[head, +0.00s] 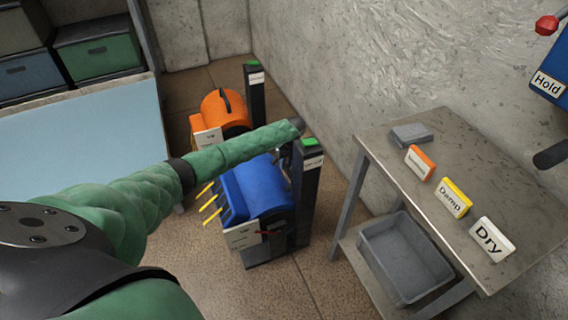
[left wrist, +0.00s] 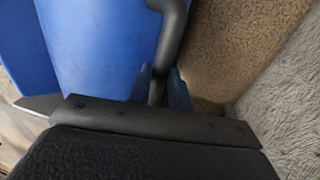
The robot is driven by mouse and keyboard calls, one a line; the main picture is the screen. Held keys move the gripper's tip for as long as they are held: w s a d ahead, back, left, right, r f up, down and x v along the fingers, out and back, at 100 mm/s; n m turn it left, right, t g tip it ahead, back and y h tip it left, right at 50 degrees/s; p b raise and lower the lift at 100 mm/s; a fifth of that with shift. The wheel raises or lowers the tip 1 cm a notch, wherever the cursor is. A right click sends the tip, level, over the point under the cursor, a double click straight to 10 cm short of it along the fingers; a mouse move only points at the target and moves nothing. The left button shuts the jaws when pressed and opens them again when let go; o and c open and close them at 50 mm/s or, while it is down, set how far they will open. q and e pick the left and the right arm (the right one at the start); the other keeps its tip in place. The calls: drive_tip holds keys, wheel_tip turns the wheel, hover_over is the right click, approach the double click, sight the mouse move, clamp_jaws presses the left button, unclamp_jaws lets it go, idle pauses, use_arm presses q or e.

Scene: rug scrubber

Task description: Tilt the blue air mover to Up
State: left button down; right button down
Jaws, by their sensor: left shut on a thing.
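The blue air mover (head: 262,188) stands on the floor in the middle of the head view, its outlet with yellow strips facing left. A white label plate (head: 243,236) and a small red pointer (head: 267,233) are on its near side; the plate's words are too small to read. My left arm reaches over it. In the left wrist view, my left gripper (left wrist: 160,90) is shut on the dark handle (left wrist: 171,25) of the blue air mover (left wrist: 95,45). In the head view the arm end mostly hides this grip. My right gripper is not in view.
A dark post (head: 306,185) with a green top stands right beside the blue air mover. An orange air mover (head: 224,110) stands behind it. A grey table (head: 450,245) with orange, Damp and Dry tags and a grey bin (head: 405,262) is at right, near the wall.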

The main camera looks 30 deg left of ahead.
use_arm(q)
drive_tip(key=shift+w+d, duration=0.35)
drive_tip(key=shift+d, duration=0.2)
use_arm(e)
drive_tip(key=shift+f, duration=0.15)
use_arm(q)
drive_tip(key=c, duration=1.6)
unclamp_jaws()
drive_tip(key=shift+f, duration=0.1)
drive_tip(key=o, duration=0.3)
drive_tip(key=shift+w+d+f, duration=0.15)
drive_tip(key=shift+d+f, duration=0.05)
drive_tip(key=shift+a, duration=0.1)
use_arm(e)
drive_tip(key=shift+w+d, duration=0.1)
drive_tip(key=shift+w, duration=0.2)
use_arm(q)
wheel_tip(320, 180, up, 8)
drive_tip(key=shift+w+d+f, duration=0.15)
drive_tip(key=shift+w+d, duration=0.1)
drive_tip(key=shift+w, duration=0.15)
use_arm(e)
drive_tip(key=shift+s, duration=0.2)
